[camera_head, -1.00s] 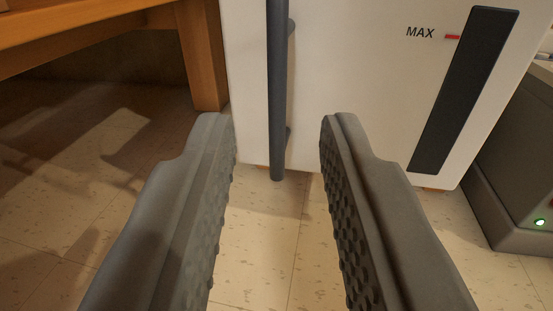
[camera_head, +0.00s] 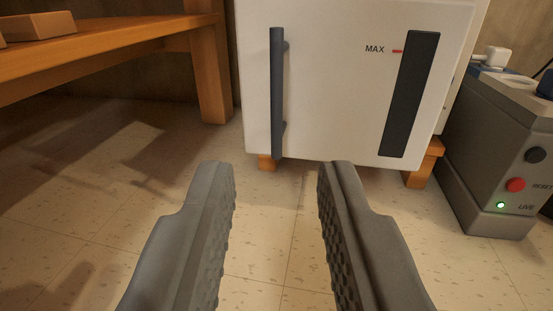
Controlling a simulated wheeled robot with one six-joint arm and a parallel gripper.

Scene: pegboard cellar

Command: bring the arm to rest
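My gripper (camera_head: 277,172) is open, its two grey padded fingers apart with nothing between them. It points toward a white cabinet (camera_head: 330,100) that stands on short wooden feet. The cabinet's front has a dark vertical bar handle (camera_head: 277,92) on its left side, and a dark strip (camera_head: 408,95) with a red mark labelled MAX on its right. The fingertips appear below the handle's lower end in the picture, apart from it. The rest of my arm is not in view.
A wooden bench (camera_head: 110,42) with a block (camera_head: 38,26) on it stands at the left. A grey box (camera_head: 490,150) with a red RESET button, a dark knob and a lit green LIVE lamp stands at the right. Tiled floor (camera_head: 265,240) lies clear in front of the cabinet.

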